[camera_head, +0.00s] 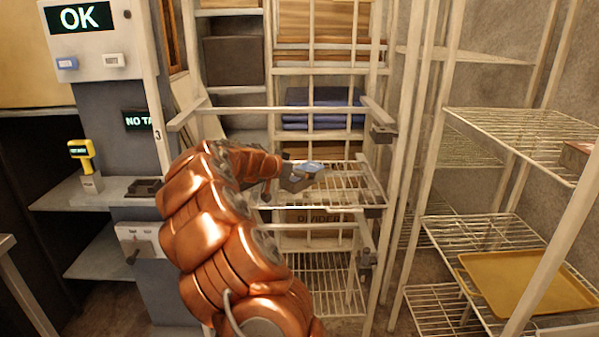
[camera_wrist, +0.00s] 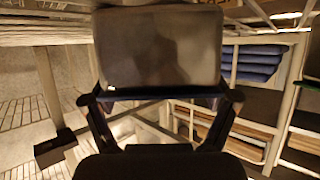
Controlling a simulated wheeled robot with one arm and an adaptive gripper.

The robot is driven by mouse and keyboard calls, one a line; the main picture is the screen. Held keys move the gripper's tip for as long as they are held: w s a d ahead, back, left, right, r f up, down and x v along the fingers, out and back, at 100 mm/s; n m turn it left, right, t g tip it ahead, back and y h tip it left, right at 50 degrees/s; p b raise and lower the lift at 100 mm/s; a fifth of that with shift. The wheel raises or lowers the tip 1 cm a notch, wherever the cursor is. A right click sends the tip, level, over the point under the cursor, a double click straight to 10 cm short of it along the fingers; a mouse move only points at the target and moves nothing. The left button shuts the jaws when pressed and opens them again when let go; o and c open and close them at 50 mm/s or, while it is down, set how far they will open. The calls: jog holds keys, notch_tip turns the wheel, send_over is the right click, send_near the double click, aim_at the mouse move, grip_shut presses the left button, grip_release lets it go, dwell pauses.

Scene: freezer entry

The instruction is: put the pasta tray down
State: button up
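The pasta tray is a small, shallow grey tray (camera_wrist: 160,45) with rounded corners, filling the upper middle of the wrist view. In the head view it is a small pale-blue shape (camera_head: 313,168) at the tip of my gripper (camera_head: 298,177). In the wrist view my gripper's fingertips (camera_wrist: 161,98) stand at both ends of the tray's near edge and appear to hold it. The tray is over or close to the middle wire shelf (camera_head: 345,190) of the rack. I cannot tell whether it touches the wires.
Rails (camera_head: 275,109) and uprights frame the rack around my arm. Folded blue cloths (camera_head: 322,108) lie behind. A wire rack with a yellow tray (camera_head: 525,282) stands at right. At left are a counter (camera_head: 110,190), a yellow scanner (camera_head: 82,155) and an "OK" display (camera_head: 80,18).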

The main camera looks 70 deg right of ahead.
jog(key=shift+o, duration=0.3)
jog(key=shift+r+p, duration=0.2)
jog(key=shift+p, duration=0.15)
jog(key=b+v, duration=0.2)
jog(key=v, duration=1)
jog(key=shift+f, duration=0.1)
